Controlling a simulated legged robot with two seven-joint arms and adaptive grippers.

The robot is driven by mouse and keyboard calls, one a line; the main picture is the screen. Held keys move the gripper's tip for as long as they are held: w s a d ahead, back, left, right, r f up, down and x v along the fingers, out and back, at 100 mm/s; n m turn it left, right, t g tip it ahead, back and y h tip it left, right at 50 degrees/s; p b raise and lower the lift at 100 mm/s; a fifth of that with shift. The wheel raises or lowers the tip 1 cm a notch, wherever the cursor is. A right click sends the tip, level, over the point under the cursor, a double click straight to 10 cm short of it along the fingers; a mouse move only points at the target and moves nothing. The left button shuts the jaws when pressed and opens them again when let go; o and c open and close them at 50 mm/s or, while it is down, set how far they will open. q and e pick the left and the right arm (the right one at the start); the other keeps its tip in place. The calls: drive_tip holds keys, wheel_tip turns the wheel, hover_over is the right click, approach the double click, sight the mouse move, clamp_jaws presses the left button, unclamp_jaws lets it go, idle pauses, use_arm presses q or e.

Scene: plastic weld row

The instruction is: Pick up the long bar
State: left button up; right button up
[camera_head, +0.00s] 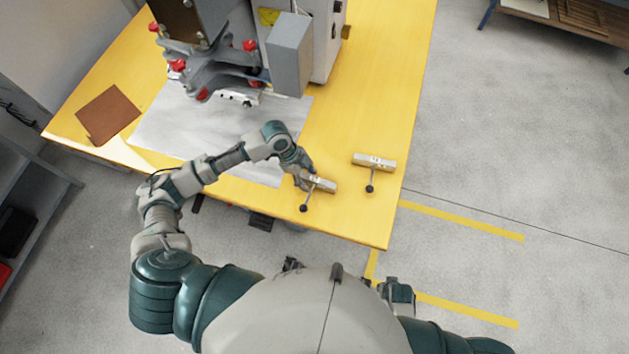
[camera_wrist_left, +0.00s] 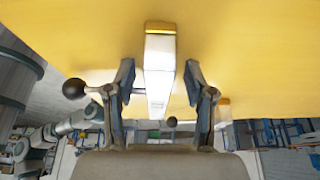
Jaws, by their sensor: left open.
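Two pale metal bars, each with a thin side rod ending in a black ball, lie on the yellow table. The nearer bar (camera_head: 322,184) is at my left gripper (camera_head: 304,174); the other bar (camera_head: 374,162) lies farther right. Which is the long bar I cannot tell, as the gripper partly covers the nearer one. In the left wrist view, the open fingers of my left gripper (camera_wrist_left: 159,76) stand on both sides of the nearer bar (camera_wrist_left: 160,52), with gaps visible. Its ball (camera_wrist_left: 75,88) sticks out left past a finger. The other bar (camera_wrist_left: 224,110) shows at right.
A grey machine (camera_head: 292,55) with red knobs stands at the back of the yellow table (camera_head: 345,215), over a grey sheet (camera_head: 165,125). A brown sheet (camera_head: 108,114) lies at left. The table right of the machine is mostly clear.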

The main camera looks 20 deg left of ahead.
use_arm(q)
clamp_jaws()
drive_tip(key=shift+d, duration=0.1)
drive_tip(key=shift+r, duration=0.2)
